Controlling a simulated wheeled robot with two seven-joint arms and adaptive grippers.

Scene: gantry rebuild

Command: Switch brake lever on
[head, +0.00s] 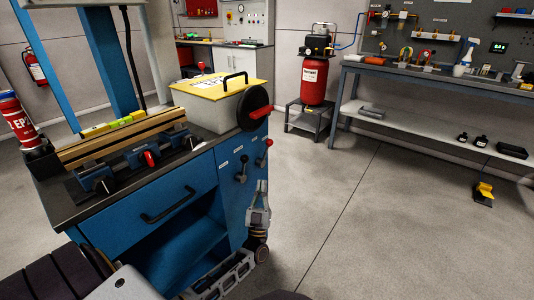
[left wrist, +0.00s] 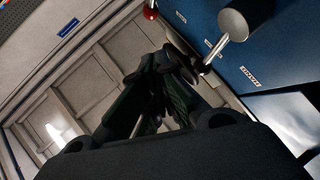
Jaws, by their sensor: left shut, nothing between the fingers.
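Two levers stick out of the blue cabinet's right side in the head view. One has a dark knob (head: 241,172); the other, further right, has a red knob (head: 267,143). Their small labels are too small to read, so I cannot tell which is the brake lever. My left gripper (head: 262,186) points up beside this panel, just below the levers. It is shut and empty. In the left wrist view the closed fingers (left wrist: 172,65) are close to the metal stem of a grey-knobbed lever (left wrist: 235,20); contact is unclear. A red knob (left wrist: 151,10) shows further left. My right gripper is out of view.
The blue cabinet (head: 150,205) carries a wooden beam (head: 120,138), clamps, a grey box with a yellow top (head: 220,88) and a dark handwheel (head: 252,108). A red compressor (head: 313,80) and a workbench (head: 440,78) stand behind.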

